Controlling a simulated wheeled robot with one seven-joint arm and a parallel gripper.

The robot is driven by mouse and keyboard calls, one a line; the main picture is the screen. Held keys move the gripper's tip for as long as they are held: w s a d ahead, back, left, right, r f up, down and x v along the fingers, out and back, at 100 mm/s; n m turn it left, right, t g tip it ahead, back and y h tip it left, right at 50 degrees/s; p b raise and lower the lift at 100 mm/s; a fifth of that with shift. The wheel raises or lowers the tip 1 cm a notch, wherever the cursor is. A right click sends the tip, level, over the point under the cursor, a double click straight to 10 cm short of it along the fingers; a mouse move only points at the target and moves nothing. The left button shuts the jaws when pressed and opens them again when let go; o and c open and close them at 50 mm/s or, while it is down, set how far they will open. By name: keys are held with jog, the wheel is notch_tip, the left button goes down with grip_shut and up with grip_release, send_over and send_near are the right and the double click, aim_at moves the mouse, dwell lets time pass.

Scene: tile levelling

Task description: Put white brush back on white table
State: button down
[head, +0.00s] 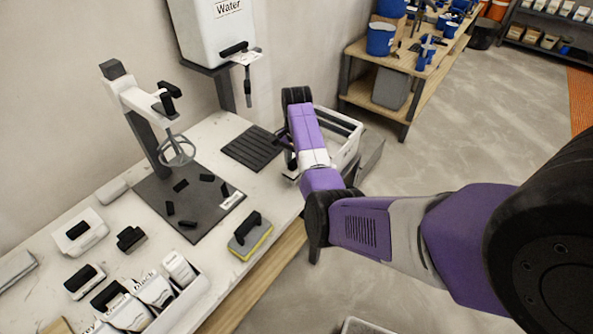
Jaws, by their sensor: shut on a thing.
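The white table (222,130) runs along the wall on the left, with a worn pale top and a wooden front edge. My arm reaches in from the right and bends down over the table's far right end. My gripper (284,152) is mostly hidden behind my purple forearm.
A mixer stand (146,135) stands on a dark mat (172,222) with several black pieces. A black ribbed mat (252,148) lies near the gripper. A yellow-based float (250,236) is at the front edge. A water tank (222,35) hangs above.

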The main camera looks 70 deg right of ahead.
jog(key=shift+f, duration=1.15)
jog(key=shift+f, duration=0.15)
jog(key=c, duration=0.7)
grip_release()
notch_tip(320, 180, up, 12)
jog(key=shift+r, duration=0.2)
jog(key=shift+d, duration=0.1)
